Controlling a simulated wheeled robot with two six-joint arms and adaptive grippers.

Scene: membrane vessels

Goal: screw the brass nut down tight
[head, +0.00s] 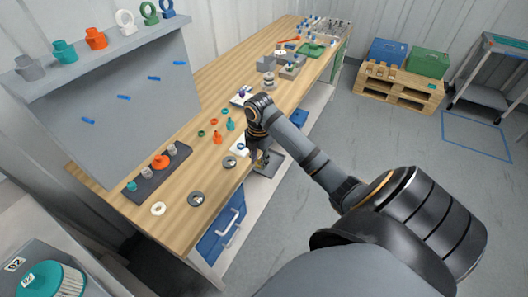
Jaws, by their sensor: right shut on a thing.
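My right arm reaches in from the lower right across the front edge of the bench. My right gripper (262,160) points down there and is shut; its fingers are small and dark in the head view. A small brass-coloured patch, which I take for the brass nut (262,155), shows at the fingers. The nut's outline, its thread and whatever is under it are mostly hidden by the gripper and wrist. I cannot tell how the nut sits. My left gripper is not in view.
The wooden bench (185,208) holds orange and teal fittings (217,137), grey rings (196,199) and a dark rack (158,173). A shelf with coloured fittings (95,38) stands at left. A pallet (400,87) with blue and green crates stands at back right. The floor between is clear.

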